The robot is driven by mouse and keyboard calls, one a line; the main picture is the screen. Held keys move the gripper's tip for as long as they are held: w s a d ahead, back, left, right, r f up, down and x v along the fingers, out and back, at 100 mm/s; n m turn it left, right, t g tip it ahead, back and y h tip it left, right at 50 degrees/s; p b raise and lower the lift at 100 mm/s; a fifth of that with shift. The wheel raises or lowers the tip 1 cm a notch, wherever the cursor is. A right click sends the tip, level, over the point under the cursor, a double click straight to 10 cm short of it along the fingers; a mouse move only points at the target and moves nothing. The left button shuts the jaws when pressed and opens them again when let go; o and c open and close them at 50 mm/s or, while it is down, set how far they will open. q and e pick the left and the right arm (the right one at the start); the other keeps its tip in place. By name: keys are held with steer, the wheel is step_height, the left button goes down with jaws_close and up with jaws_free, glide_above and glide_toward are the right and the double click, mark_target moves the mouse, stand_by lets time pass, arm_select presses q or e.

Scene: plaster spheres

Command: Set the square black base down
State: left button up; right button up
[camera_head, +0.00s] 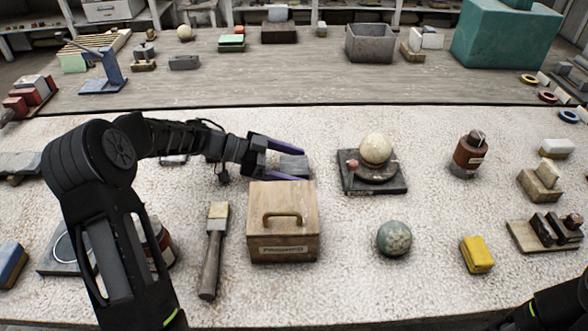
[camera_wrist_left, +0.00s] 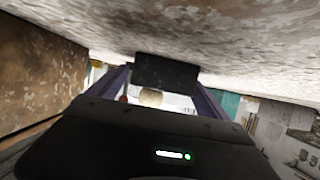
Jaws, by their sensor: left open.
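A square black base (camera_head: 376,189) lies flat on the pale table, right of my left gripper. A cream sphere (camera_head: 376,148) rests on top of it, with a small pinkish ball (camera_head: 352,164) at its left. My left gripper (camera_head: 306,166) is open, its purple fingers pointing right, apart from the base. A grey block (camera_head: 292,164) shows between the fingers in the head view. The left wrist view shows a dark block (camera_wrist_left: 167,70) between the fingers and a pale sphere (camera_wrist_left: 151,97) beyond; I cannot tell which block this is. My right gripper is out of view.
A wooden box with a handle (camera_head: 284,239) stands just in front of my left gripper. A brush (camera_head: 212,255), a greenish sphere (camera_head: 393,239), a yellow block (camera_head: 477,254) and a brown jar (camera_head: 469,153) stand around. Some table is clear between them.

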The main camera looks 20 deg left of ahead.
arm_select(q)
steer(key=shift+c, duration=0.2)
stand_by(0.4)
steer(key=shift+r, duration=0.1)
jaws_close()
stand_by(0.7)
